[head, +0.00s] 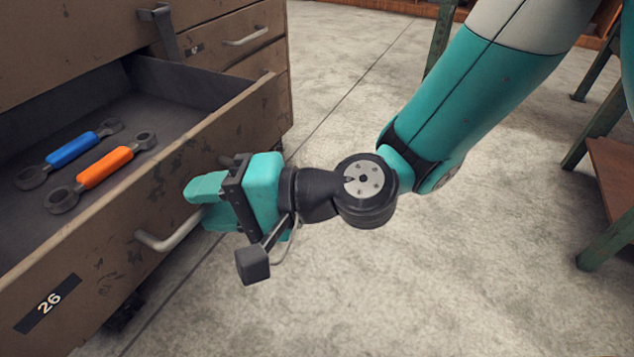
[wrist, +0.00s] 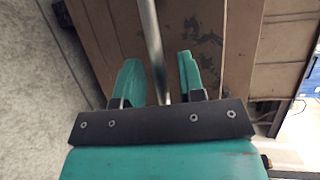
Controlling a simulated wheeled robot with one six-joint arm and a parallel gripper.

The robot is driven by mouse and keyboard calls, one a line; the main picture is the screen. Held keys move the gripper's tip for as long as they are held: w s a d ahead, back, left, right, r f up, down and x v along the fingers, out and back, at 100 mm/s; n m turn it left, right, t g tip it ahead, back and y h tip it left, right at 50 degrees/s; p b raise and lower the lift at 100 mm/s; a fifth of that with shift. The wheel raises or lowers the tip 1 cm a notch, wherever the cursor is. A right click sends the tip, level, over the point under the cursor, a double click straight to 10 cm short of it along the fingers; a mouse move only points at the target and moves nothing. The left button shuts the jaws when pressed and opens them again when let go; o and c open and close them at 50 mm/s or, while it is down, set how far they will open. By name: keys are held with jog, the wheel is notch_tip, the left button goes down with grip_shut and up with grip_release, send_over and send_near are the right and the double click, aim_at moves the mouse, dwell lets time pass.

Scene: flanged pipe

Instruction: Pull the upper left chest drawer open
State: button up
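The brown chest drawer marked 26 (head: 100,255) stands pulled out of the chest, so its inside shows in the head view. Its metal handle (head: 165,240) is on the drawer front; the handle's far end is hidden by my gripper. My teal gripper (head: 200,203) is at that end of the handle. In the wrist view my gripper (wrist: 158,75) is open, with a finger on each side of the handle bar (wrist: 152,45). Gaps show between the bar and both fingers.
A blue wrench (head: 72,150) and an orange wrench (head: 103,168) lie in the open drawer. Other closed drawers with handles (head: 247,37) are behind it. A green-legged bench (head: 610,150) stands at the right. The grey floor (head: 400,270) between is clear.

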jog(key=d+r+b, duration=0.3)
jog(key=d+b, duration=0.7)
jog(key=d, duration=0.7)
jog(key=shift+r, duration=0.1)
jog(key=s+d+r+n+h+p, duration=0.2)
jog(key=d+r+n+h+p, duration=0.3)
jog(key=r+p, duration=0.6)
jog(key=s+d+r+n+h+p, duration=0.3)
jog(key=d+r+h+p, duration=0.4)
jog(key=p, duration=0.7)
notch_tip(320, 180, up, 33)
jog(key=p, duration=3.4)
jog(key=shift+w+d+r, duration=0.2)
jog(key=shift+w+d, duration=0.05)
jog(key=shift+w, duration=0.05)
